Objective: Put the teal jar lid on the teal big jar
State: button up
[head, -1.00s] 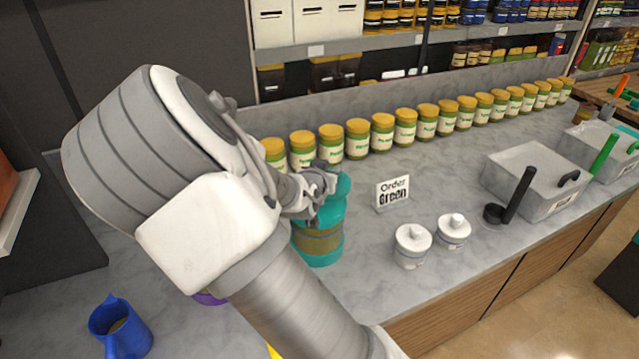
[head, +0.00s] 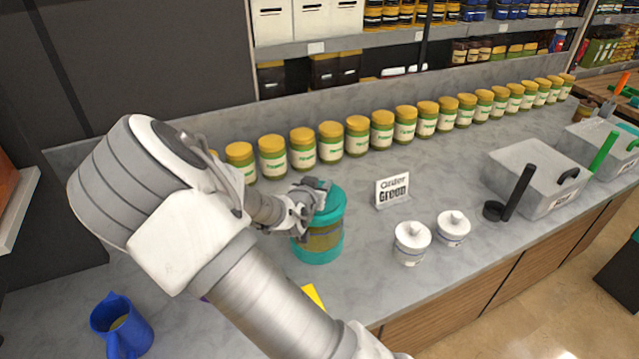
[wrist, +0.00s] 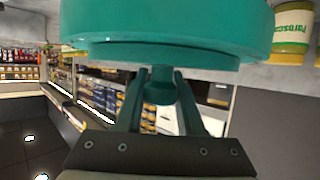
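The teal big jar (head: 320,240) stands upright on the counter, with a teal base and a see-through yellowish middle. The teal jar lid (head: 331,205) is over the jar's mouth, level and lined up with it. It looks down on the rim, but I cannot tell whether it is fully seated. My gripper (head: 318,190) is at the top of the lid and hides part of it. In the wrist view the lid (wrist: 165,25) fills the top, and its small knob sits between my two fingers, which look closed on it.
An "Order Green" sign (head: 392,190) stands right of the jar. A row of yellow-lidded jars (head: 331,143) lines the back. A blue jug (head: 122,325) is at front left. Grey bins (head: 535,178) stand far right.

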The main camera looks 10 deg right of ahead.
jog(key=o, duration=0.4)
jog(key=shift+o, duration=0.2)
jog(key=shift+r, duration=0.15)
jog(key=s+a+r+n+g+y+p, duration=0.1)
jog(key=s+a+r+g+y, duration=0.3)
jog(key=s, duration=0.4)
jog(key=s+a+r+n+g+y, duration=0.1)
jog(key=s+a+r+g+y, duration=0.1)
jog(key=s+a+r+y, duration=0.5)
jog(key=s+d+r+n+h, duration=0.2)
jog(key=s+d+r, duration=0.2)
jog(key=s, duration=0.5)
jog(key=s+d+r+n+h, duration=0.1)
jog(key=s+d+r+h, duration=0.1)
jog(key=s+d+r, duration=0.3)
jog(key=s, duration=0.4)
jog(key=shift+s+d+r+n, duration=0.15)
jog(key=shift+s+d+n, duration=0.05)
jog(key=shift+d+n, duration=0.2)
